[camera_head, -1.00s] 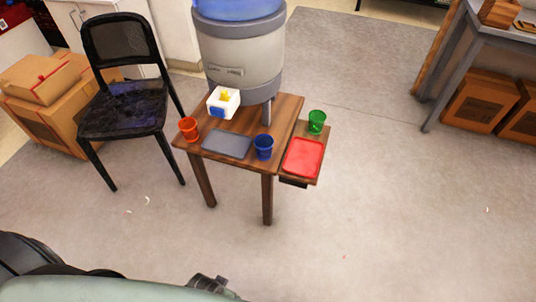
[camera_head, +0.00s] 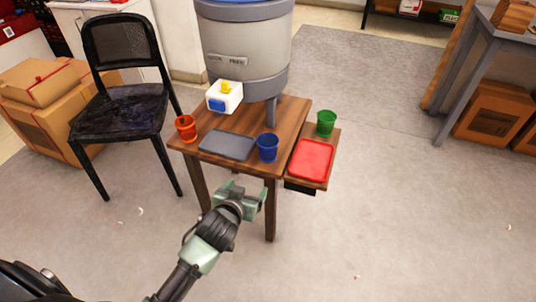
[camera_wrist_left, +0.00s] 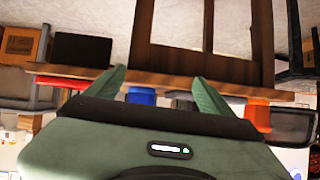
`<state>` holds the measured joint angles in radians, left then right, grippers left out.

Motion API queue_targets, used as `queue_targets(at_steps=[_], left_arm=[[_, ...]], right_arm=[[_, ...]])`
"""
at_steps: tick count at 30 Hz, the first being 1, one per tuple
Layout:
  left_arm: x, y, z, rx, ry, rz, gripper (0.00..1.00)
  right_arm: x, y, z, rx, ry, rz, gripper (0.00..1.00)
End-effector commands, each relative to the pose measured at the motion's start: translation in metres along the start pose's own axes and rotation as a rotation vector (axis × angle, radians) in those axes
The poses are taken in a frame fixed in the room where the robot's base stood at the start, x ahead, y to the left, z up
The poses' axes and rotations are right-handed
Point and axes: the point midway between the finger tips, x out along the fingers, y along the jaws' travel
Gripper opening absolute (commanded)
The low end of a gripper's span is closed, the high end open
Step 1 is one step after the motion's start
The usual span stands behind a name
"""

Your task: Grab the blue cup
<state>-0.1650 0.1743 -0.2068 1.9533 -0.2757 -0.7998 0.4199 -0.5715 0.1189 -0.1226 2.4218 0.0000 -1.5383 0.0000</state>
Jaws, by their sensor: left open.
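The blue cup (camera_head: 267,148) stands upright near the front edge of the small wooden table (camera_head: 285,122), right of a grey tray (camera_head: 228,145). My left gripper (camera_head: 243,190) is open and empty, in front of the table and below and slightly left of the cup in the head view. In the left wrist view, which looks upside down, the blue cup (camera_wrist_left: 141,96) shows between the open fingers of my left gripper (camera_wrist_left: 160,88), apart from them and partly hidden by the gripper body. My right gripper is not in view.
An orange cup (camera_head: 186,128) stands at the table's left. A red tray (camera_head: 311,160) and green cup (camera_head: 326,122) are on the side shelf. A drink dispenser (camera_head: 245,50) stands behind, a black chair (camera_head: 122,95) at left. Floor in front is clear.

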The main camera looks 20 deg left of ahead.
Motion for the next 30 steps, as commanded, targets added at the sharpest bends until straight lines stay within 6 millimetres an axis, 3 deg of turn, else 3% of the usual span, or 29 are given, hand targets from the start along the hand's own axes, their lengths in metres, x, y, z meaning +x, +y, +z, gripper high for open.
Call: queue_targets(at_steps=[3,6,9,19,30], left_arm=[[0.029,0.006,-0.046,-0.011,0.157,0.024,0.82],[0.045,0.013,-0.076,-0.014,0.264,0.058,0.82],[0.053,0.018,-0.095,-0.015,0.327,0.086,0.82],[0.084,0.023,-0.111,-0.015,0.353,0.101,0.82],[0.127,0.026,-0.126,-0.014,0.351,0.100,0.82]], right_arm=[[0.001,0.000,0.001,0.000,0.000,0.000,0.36],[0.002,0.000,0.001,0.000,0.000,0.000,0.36],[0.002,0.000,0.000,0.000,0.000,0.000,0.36],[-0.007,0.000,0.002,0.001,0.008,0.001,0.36],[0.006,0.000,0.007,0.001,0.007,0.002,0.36]])
